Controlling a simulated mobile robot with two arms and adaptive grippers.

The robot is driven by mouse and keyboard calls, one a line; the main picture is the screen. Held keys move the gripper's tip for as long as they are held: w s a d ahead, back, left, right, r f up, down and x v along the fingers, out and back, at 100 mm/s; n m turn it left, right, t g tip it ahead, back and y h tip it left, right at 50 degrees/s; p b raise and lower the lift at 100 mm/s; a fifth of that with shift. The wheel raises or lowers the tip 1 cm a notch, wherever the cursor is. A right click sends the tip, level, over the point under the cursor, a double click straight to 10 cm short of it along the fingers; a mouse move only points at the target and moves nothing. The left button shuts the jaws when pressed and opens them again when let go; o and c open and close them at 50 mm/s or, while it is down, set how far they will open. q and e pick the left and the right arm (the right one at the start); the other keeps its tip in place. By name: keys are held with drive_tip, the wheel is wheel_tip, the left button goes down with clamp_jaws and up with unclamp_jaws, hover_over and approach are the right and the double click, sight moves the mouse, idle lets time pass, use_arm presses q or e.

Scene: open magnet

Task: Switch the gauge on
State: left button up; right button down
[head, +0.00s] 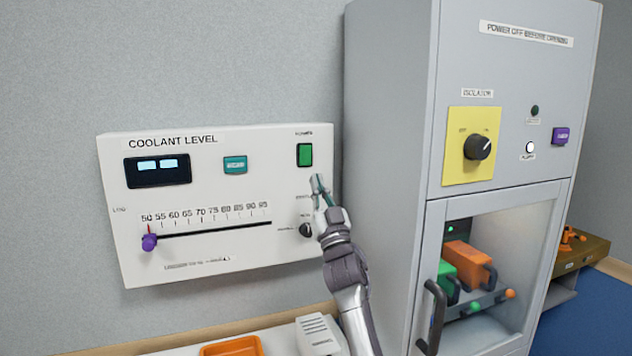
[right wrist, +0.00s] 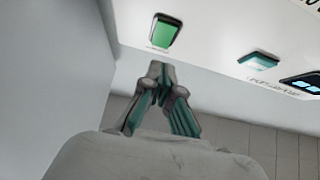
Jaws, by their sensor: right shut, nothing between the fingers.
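The gauge is a white wall panel (head: 200,205) marked COOLANT LEVEL. Its green rocker switch (head: 305,155) sits at the upper right under a small label; the switch also shows in the right wrist view (right wrist: 163,32). A dark display (head: 158,171) at the left shows two pale blue blocks. A teal button (head: 235,165) is between them. A purple slider knob (head: 149,242) stands at the left end of the scale, near 50. My right gripper (head: 319,184) is shut and empty, just below the green switch and apart from it. My left gripper is not in view.
A grey cabinet (head: 392,120) stands close on the right, with a yellow isolator plate (head: 457,145) and a glazed door (head: 535,225) with a dark handle (head: 433,315). A black knob (head: 306,230) is on the gauge below my gripper. An orange tray (head: 232,347) lies below.

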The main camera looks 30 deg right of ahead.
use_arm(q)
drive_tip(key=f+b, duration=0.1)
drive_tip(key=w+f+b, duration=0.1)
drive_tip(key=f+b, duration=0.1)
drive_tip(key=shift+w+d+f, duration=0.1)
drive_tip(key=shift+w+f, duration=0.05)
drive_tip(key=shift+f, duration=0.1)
use_arm(e)
drive_tip(key=s+f, duration=0.3)
drive_tip(key=f, duration=0.4)
drive_tip(key=shift+a, duration=0.35)
drive_tip(key=shift+s, duration=0.15)
